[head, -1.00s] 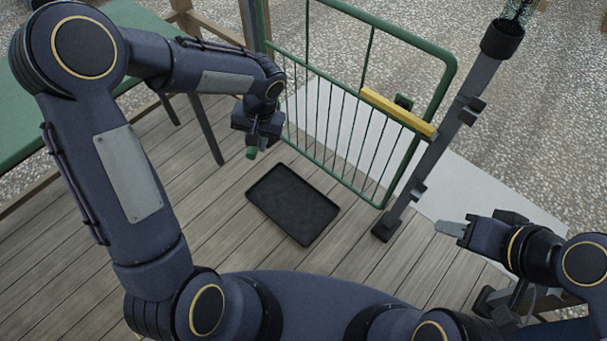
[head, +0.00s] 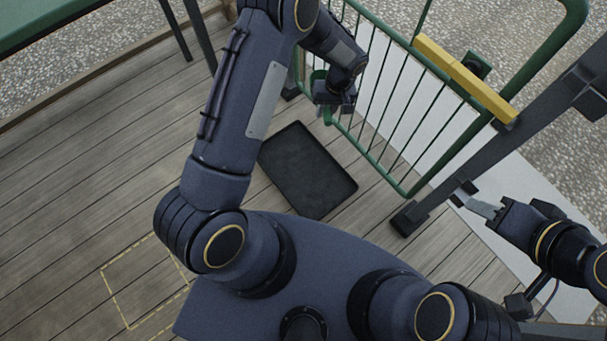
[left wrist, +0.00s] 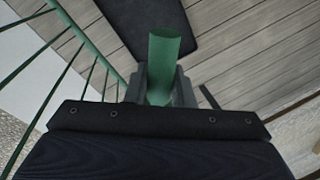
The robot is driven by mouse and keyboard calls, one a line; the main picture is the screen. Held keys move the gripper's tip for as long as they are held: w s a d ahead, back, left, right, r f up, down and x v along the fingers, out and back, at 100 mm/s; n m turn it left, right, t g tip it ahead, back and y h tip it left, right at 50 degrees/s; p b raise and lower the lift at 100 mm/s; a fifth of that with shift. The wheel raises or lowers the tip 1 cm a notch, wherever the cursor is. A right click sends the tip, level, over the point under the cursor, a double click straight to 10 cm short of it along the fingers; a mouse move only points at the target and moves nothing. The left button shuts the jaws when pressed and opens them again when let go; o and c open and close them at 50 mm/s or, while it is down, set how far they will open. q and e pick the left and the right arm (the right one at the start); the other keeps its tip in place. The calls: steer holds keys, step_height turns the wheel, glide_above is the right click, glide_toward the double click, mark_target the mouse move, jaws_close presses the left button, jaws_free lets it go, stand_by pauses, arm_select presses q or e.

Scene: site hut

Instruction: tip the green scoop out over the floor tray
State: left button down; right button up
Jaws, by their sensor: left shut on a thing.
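The green scoop (left wrist: 165,50) is between the fingers of my left gripper (left wrist: 160,88) in the left wrist view. What I see of it there is a smooth green rounded part; whether it holds anything is hidden. In the head view my left gripper (head: 326,108) is shut on the scoop, near the gate and just beyond the tray's far right corner. The black floor tray (head: 305,172) lies flat on the deck, and its visible inside looks empty. Its edge also shows in the left wrist view (left wrist: 150,22). My right gripper (head: 480,207) is at the right; its fingers appear together.
A green barred gate (head: 392,110) with a yellow bar (head: 465,78) stands behind the tray. A dark grey post (head: 440,195) is at its right end. A green-topped table (head: 40,22) is at upper left. A dashed yellow outline (head: 128,325) marks bare deck at lower left.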

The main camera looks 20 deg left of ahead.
arm_select(q)
steer(key=d+f+n+b, duration=0.1)
steer(key=f+b, duration=0.6)
steer(key=f, duration=0.7)
steer(key=w+d+f+n+b, duration=0.1)
steer(key=d+f+b, duration=0.2)
steer(key=f+b, duration=0.4)
steer(key=w+d+f+n+b, duration=0.1)
steer(key=f+b, duration=0.6)
steer(key=f, duration=1.3)
steer(key=shift+w+d+f+n+g, duration=0.1)
steer(key=shift+d+f+n+g, duration=0.1)
steer(key=shift+d, duration=0.2)
steer(key=shift+w+d+f+n+g, duration=0.1)
steer(key=shift+d+f, duration=0.05)
steer(key=shift+d, duration=0.2)
steer(key=shift+d+f, duration=0.15)
steer(key=shift+f, duration=0.35)
steer(key=shift+s+r+h, duration=0.1)
steer(key=shift+h, duration=0.2)
